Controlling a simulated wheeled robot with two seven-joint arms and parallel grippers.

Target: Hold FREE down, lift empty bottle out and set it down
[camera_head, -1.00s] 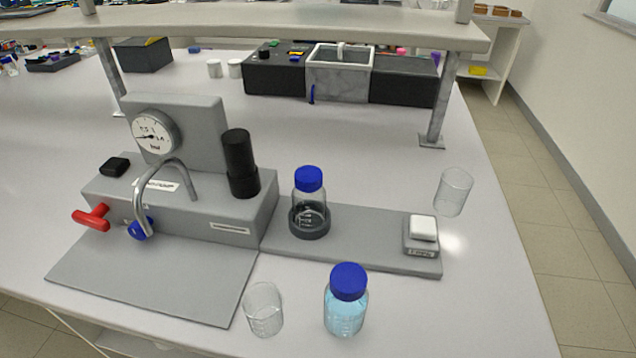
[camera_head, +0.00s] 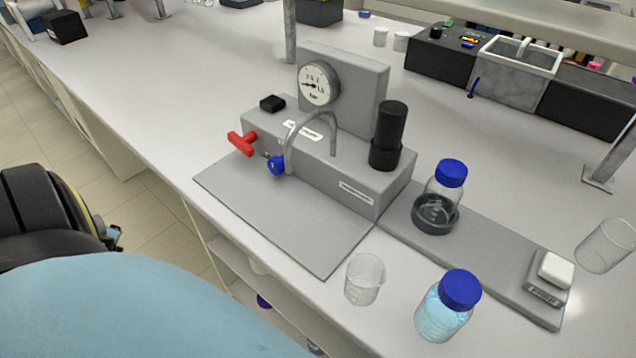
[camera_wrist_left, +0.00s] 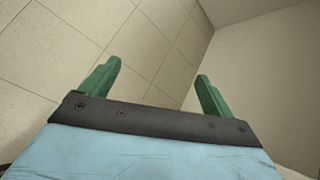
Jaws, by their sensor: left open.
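The empty clear bottle with a blue cap (camera_head: 445,187) stands upright in a dark round holder (camera_head: 434,220) on the grey plate right of the rig. The FREE button, a white block (camera_head: 556,269) on a small labelled grey base, sits at the far right end of that plate. A second blue-capped bottle (camera_head: 445,307) with light blue liquid stands on the table in front. My left gripper (camera_wrist_left: 155,88) shows in the left wrist view, with its green fingers apart and nothing between them, over tiled floor and wall. My right gripper is not in view.
The rig (camera_head: 330,160) has a gauge, a red handle (camera_head: 243,143), a blue knob and a curved metal tube. A clear beaker (camera_head: 365,280) stands at the front edge. Another clear beaker (camera_head: 606,246) is at the far right. Shelf posts stand behind.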

